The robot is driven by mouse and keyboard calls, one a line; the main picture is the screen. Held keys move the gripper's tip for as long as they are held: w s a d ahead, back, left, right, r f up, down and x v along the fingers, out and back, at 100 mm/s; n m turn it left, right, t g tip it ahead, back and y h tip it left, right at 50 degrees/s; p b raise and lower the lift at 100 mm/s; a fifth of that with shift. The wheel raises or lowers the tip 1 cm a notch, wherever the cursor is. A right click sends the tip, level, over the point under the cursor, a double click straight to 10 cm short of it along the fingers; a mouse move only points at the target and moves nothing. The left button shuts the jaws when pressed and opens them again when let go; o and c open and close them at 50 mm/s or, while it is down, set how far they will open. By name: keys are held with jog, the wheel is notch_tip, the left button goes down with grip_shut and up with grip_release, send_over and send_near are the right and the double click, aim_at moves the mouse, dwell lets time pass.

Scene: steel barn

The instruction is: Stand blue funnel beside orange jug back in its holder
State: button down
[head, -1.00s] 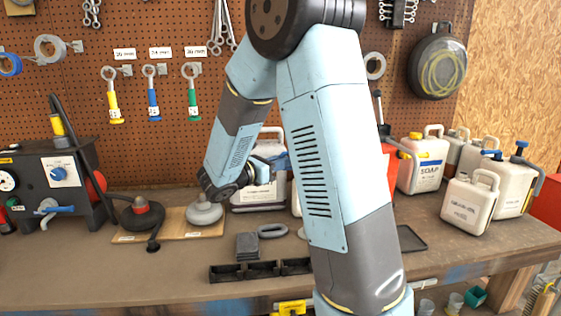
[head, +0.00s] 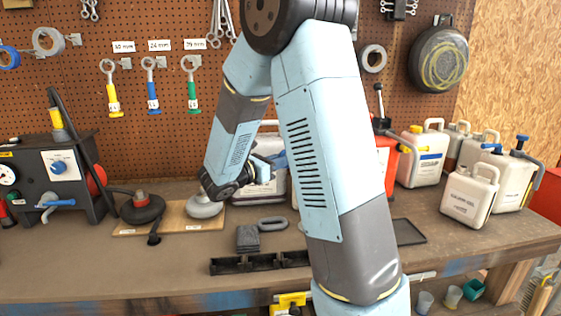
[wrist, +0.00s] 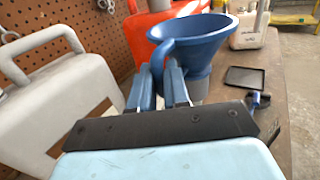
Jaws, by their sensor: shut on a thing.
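The blue funnel (wrist: 209,48) shows in the wrist view, wide mouth up and roughly upright. My gripper (wrist: 162,72) is shut on its near left side, where a blue loop shows between the fingers. A pale grey cylindrical piece (wrist: 197,88) shows below the funnel; I cannot tell whether it is the holder or whether the spout is in it. The orange jug (wrist: 148,32) stands just behind the funnel. In the head view the orange jug (head: 386,158) is partly covered by my arm. My gripper (head: 268,163) reaches behind the arm there, and the funnel is hidden.
A white jug (wrist: 55,95) stands close on the left of my gripper in the wrist view. A dark flat tray (wrist: 243,78) lies to the right. Several white canisters (head: 470,198) stand at the bench's right. A black divided bin (head: 245,265) lies at the front.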

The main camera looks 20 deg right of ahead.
jog(key=c, duration=1)
grip_release()
jog(key=v, duration=1.4)
jog(key=shift+w+f, duration=0.1)
